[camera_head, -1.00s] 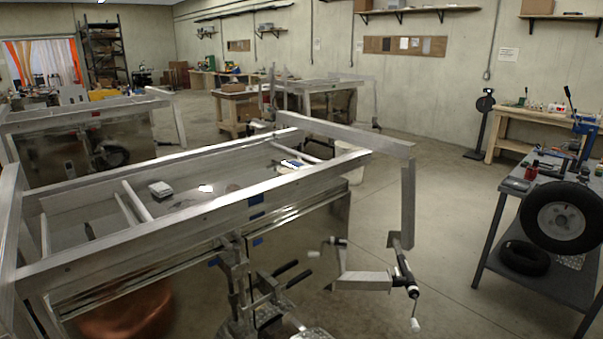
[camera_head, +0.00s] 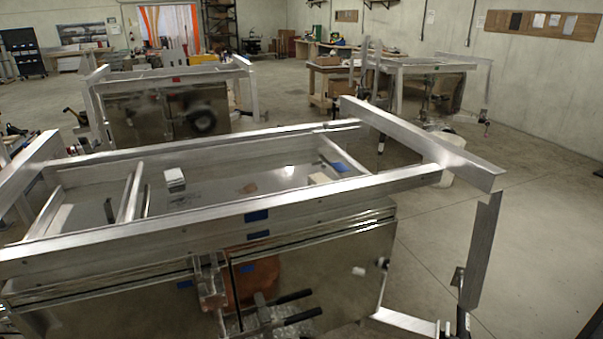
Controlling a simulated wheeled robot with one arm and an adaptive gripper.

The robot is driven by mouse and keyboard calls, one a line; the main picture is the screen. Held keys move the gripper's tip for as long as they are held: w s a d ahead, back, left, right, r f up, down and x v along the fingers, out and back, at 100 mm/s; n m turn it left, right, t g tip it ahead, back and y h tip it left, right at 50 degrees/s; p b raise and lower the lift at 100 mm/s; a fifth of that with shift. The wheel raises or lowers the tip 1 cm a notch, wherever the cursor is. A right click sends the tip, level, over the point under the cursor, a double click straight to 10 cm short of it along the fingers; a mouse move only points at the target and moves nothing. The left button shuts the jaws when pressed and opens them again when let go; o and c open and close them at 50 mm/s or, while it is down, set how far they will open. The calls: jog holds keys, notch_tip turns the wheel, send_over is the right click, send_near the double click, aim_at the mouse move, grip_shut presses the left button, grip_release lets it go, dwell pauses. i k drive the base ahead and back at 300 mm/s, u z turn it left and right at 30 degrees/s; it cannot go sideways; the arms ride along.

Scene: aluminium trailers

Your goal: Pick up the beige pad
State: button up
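The nearest aluminium trailer (camera_head: 200,222) has an open bed with several small items in it. A small flat beige piece (camera_head: 319,179) lies toward the right end of the bed, near a blue patch. Another pale beige piece (camera_head: 60,219) is at the left end, partly behind the rails. I cannot tell for sure which of these is the beige pad. My gripper is not in view.
Aluminium rails surround the bed, and a long arm (camera_head: 420,135) juts out at its right corner. Black handles (camera_head: 290,305) stick out at the front. A second trailer (camera_head: 165,105) and a third (camera_head: 430,85) stand behind. Bare floor (camera_head: 540,230) lies to the right.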

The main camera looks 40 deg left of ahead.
aim_at(319, 178)
jog(key=u, duration=0.75)
jog(key=i, duration=0.9)
jog(key=u, duration=1.35)
jog(key=i, duration=0.35)
jog(key=u, duration=0.35)
